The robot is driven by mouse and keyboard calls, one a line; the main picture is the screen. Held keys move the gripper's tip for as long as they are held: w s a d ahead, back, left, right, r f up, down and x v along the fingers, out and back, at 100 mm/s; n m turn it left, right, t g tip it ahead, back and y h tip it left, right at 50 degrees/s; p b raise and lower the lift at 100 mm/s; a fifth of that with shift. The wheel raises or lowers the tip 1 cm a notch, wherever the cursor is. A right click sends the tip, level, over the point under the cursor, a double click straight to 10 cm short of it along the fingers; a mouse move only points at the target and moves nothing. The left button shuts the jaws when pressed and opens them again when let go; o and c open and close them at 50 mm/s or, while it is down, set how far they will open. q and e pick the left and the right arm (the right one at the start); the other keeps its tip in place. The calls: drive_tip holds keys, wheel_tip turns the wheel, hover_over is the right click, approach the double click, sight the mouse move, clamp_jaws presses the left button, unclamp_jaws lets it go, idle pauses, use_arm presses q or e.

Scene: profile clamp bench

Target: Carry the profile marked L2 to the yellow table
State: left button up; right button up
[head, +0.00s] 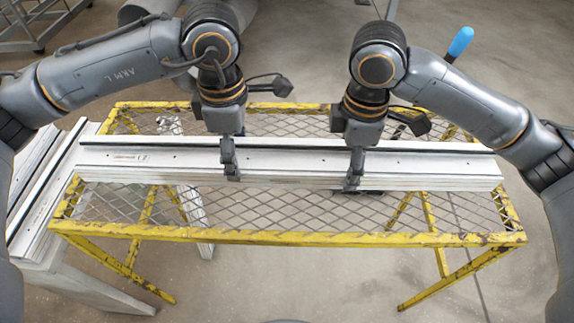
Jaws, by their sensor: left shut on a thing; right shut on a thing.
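A long silver profile (290,160) with a dark groove along its back edge lies lengthwise over the yellow table (290,236) in the head view. I cannot read a mark on it, and cannot tell whether it rests on the mesh top or hangs just above it. My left gripper (231,174) is shut on the profile left of its middle. My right gripper (353,182) is shut on it right of its middle. Both fingers point down, and the profile's ends reach close to the table's left and right sides.
More silver profiles (38,190) lie on a pale bench (75,275) at the left, close against the yellow table. A blue-handled tool (460,42) shows behind my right arm. The mesh in front of the profile is bare. Open concrete floor lies in front and right.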

use_arm(q)
drive_tip(key=shift+f, duration=0.2)
use_arm(e)
drive_tip(key=shift+f, duration=0.2)
